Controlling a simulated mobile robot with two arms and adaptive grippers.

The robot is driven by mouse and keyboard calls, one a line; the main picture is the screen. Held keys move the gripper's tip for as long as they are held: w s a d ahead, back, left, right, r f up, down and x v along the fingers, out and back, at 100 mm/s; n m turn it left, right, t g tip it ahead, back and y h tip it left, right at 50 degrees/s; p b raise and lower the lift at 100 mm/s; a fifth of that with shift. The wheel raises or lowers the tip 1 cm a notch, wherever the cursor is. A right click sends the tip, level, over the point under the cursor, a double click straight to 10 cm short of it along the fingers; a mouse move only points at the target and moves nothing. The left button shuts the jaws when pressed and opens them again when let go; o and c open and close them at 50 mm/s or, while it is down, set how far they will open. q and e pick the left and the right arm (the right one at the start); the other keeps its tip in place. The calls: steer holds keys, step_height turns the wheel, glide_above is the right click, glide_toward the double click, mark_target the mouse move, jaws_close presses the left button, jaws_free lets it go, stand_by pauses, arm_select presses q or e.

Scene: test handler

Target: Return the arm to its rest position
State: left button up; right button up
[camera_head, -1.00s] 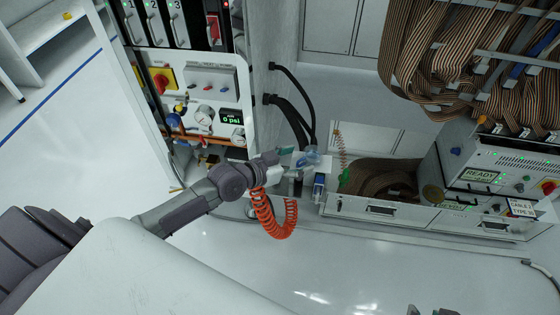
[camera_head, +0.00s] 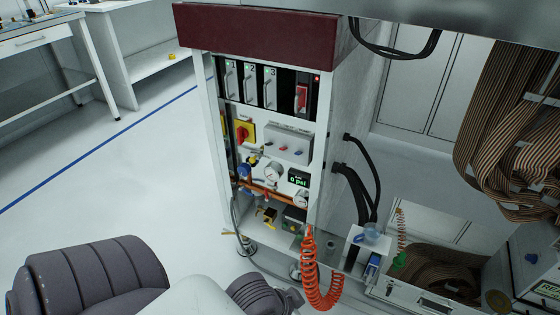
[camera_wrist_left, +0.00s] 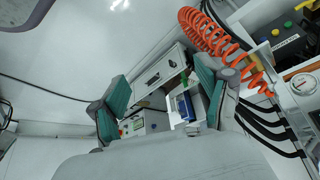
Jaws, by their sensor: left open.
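My left arm (camera_head: 90,278) shows at the lower left of the head view, with its links drawn in along the bottom edge. Its gripper is out of that view. In the left wrist view, my left gripper (camera_wrist_left: 163,100) is open. Its two teal-padded fingers stand wide apart with nothing held between them. A drawer front and a small blue item (camera_wrist_left: 184,106) show in the background beyond the fingers. My right gripper is in neither current view.
A cabinet (camera_head: 262,105) with gauges and switches stands ahead. An orange coiled hose (camera_head: 320,283) hangs at its lower front and shows near the left gripper in the wrist view (camera_wrist_left: 212,35). A small holder (camera_head: 368,245) stands right of it. The floor (camera_head: 120,195) at left is clear.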

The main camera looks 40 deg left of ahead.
arm_select(q)
steer(key=shift+n+g+y, duration=0.7)
steer(key=shift+g, duration=0.1)
steer(key=s, duration=0.1)
steer(key=s+a, duration=0.2)
steer(key=s, duration=0.1)
steer(key=shift+r, duration=0.25)
arm_select(e)
steer(key=shift+w, duration=0.15)
